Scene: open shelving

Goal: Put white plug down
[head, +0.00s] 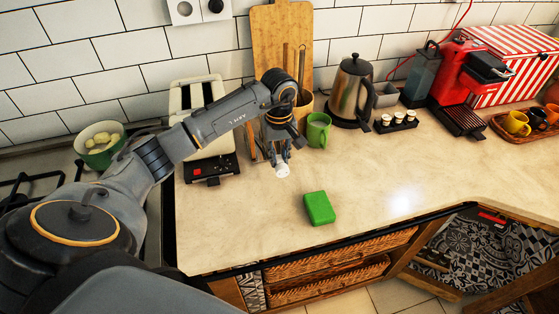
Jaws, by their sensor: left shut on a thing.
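My left gripper (281,158) hangs over the counter (370,190), fingers pointing down. It is shut on the white plug (282,171), a small round white piece showing below the fingertips. I cannot tell whether the plug touches the counter or is held just above it. My right gripper is not in view.
A green sponge (319,208) lies near the front edge. A green mug (318,130), a kettle (353,92) and a toaster (208,130) stand around the gripper. A red coffee machine (462,75) is at the right. The counter's middle right is clear.

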